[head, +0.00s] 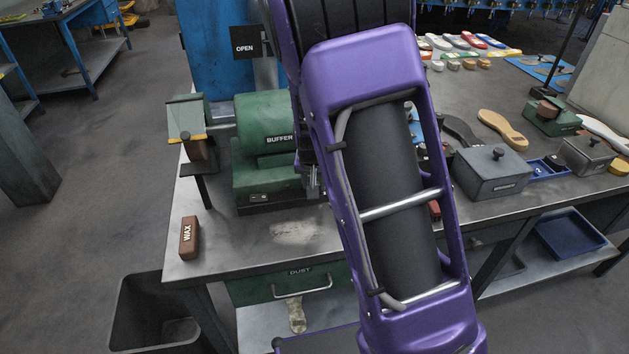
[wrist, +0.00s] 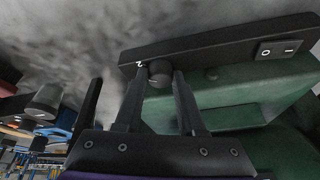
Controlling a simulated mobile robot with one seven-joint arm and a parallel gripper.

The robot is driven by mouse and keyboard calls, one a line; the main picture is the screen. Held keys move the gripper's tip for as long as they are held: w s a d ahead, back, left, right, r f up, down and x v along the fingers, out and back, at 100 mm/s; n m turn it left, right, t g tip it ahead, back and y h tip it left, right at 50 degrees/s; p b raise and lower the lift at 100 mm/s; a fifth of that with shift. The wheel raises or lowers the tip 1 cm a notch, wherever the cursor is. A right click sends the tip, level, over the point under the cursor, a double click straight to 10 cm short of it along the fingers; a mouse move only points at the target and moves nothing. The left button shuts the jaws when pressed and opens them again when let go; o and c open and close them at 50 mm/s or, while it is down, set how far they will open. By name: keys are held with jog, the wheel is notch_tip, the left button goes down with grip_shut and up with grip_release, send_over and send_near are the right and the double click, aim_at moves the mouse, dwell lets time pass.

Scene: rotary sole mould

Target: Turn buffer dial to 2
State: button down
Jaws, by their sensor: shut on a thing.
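The buffer (head: 263,135) is a green machine on the left part of the bench, labelled BUFFER. Its dial (wrist: 160,73) is a small dark round knob on the black front strip (wrist: 225,45) in the wrist view. A white 2 (wrist: 139,64) shows beside the dial. My gripper (wrist: 161,76) is shut on the dial, with one finger on each side. The dial's pointer is too dark to read. In the head view my purple arm hides the dial, and only a bit of my gripper (head: 313,182) shows at the buffer's right end.
A rocker switch (wrist: 279,49) marked O and I sits on the same strip. A brown WAX block (head: 189,238) lies at the bench's front left. An OPEN sign (head: 245,43) stands behind the buffer. Shoe soles (head: 503,129) and grey boxes (head: 490,173) occupy the bench at right.

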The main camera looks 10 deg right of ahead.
jog(key=c, duration=0.5)
grip_release()
